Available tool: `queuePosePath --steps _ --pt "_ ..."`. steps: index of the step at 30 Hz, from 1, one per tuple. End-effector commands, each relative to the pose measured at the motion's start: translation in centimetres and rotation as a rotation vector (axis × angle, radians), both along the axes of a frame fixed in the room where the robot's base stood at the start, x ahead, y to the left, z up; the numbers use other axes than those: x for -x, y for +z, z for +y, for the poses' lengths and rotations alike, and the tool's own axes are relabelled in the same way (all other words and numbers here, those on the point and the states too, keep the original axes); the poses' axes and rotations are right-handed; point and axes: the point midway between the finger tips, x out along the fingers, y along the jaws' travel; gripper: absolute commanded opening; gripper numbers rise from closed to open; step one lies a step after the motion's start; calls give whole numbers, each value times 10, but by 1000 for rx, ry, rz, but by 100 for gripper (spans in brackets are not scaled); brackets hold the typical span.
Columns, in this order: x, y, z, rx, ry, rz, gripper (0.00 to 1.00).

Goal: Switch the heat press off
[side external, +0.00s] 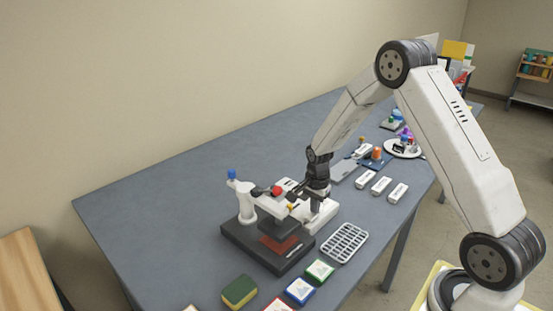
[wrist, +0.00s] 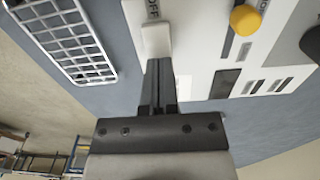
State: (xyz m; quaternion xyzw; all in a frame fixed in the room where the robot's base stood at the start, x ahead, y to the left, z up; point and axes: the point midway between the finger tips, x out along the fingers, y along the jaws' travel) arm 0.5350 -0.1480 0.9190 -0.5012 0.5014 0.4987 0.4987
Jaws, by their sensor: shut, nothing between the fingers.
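The heat press stands on the table, with a dark base (side external: 240,235), a white post and a reddish pad under its raised plate. Its white control box (side external: 322,214) sits at its right rear; the box's panel (wrist: 205,45) fills the upper middle of the wrist view. A white switch piece (wrist: 156,40) on the panel lies just below a label reading OFF. My gripper (wrist: 158,66) is shut and empty, its fingertips right at the lower edge of the switch piece; I cannot tell if they touch. In the side view my gripper (side external: 318,190) is over the control box, which it partly hides.
A yellow knob (wrist: 245,20) sits on the panel, right of the switch. A white wire rack (side external: 345,243) lies right of the press. A green-and-yellow sponge (side external: 239,291) and several coloured boxes (side external: 300,291) are in front. Several white blocks (side external: 381,186) lie behind. The table's left side is clear.

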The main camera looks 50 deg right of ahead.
Motion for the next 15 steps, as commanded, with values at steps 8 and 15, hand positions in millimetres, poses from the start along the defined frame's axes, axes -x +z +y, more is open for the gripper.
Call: queuePosePath --steps 8,15 --pt "0 -3 0 1 0 -1 0" --pt "0 -6 -1 0 0 0 0"
